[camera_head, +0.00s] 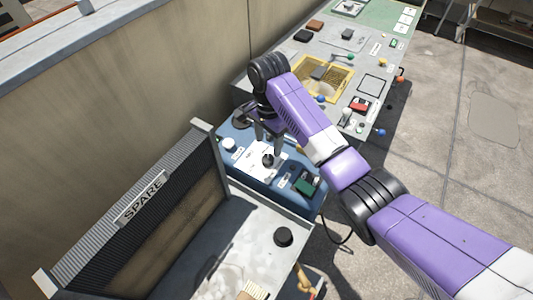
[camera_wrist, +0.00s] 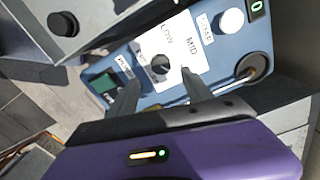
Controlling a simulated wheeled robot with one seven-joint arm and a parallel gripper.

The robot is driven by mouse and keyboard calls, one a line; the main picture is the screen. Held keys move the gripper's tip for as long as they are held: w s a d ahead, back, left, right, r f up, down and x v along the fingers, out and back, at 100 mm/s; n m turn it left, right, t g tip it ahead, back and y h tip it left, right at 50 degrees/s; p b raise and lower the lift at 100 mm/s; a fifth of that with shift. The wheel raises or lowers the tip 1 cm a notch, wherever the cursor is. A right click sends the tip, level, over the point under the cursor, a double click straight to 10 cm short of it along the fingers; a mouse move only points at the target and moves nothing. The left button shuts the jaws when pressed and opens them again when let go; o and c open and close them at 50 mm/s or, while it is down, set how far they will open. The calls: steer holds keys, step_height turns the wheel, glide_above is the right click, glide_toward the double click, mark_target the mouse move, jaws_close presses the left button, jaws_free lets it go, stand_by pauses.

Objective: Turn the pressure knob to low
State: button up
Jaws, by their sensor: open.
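The dark pressure knob (camera_wrist: 159,65) sits on a white plate (camera_wrist: 176,75) with the words LOW and MID, on a blue control box (camera_wrist: 146,27). I cannot tell which mark it points to. In the head view the knob (camera_head: 268,160) shows just below my gripper (camera_head: 267,142). In the wrist view my gripper (camera_wrist: 158,77) is open, with one dark finger on each side of the knob. I cannot tell whether the fingers touch it.
A grey unit marked SPARE (camera_head: 142,201) with a black knob (camera_head: 283,237) stands close by. A wall (camera_head: 150,75) rises behind.

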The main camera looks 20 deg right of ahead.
mark_target(268, 158)
steer(key=shift+f, duration=3.9)
jaws_close()
